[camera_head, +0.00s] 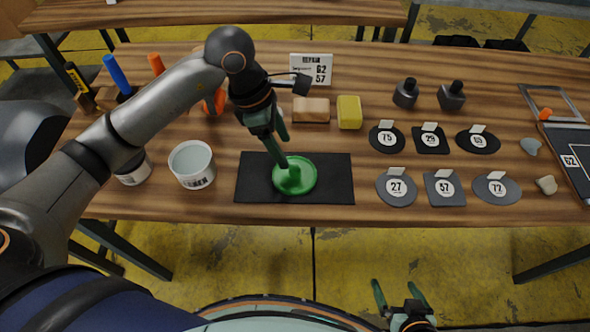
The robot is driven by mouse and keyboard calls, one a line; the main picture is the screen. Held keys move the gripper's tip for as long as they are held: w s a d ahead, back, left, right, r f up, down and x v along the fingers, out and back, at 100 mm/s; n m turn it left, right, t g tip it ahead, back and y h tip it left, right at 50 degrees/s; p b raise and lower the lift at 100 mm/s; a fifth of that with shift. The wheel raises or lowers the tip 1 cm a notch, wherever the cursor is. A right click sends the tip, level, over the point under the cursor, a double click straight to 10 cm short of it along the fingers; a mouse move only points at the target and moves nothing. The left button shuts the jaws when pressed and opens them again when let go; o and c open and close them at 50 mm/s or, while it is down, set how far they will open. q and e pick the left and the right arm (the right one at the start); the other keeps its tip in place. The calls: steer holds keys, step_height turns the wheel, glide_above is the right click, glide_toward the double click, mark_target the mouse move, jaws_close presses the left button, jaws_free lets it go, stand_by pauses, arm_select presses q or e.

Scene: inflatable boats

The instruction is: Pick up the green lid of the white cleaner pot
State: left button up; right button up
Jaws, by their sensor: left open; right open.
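The green lid (307,183) lies on a black mat (338,185) on the wooden table. It is round with a raised knob at its middle. My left gripper (284,165) reaches down to the lid from above, with its fingertips at or just over the knob. Its fingers look open; whether they touch the knob I cannot tell. The white pot (193,164) stands uncovered to the left of the mat. My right gripper (401,292) is open and empty, low in front of the table over the yellow floor.
Another white pot (134,174) stands at the left, partly behind my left arm. A tan block (311,110), a yellow sponge (349,112) and a number sign (311,68) stand behind the mat. Numbered dark patches (396,188) lie to the right.

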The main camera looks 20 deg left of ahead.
mark_target(295, 168)
arm_select(q)
steer(key=x, duration=0.5)
steer(key=shift+s+d+r, duration=0.1)
steer(key=shift+s+d, duration=0.2)
steer(key=shift+s, duration=0.05)
steer(key=shift+w+d+f, duration=0.1)
steer(key=shift+f, duration=0.4)
jaws_close()
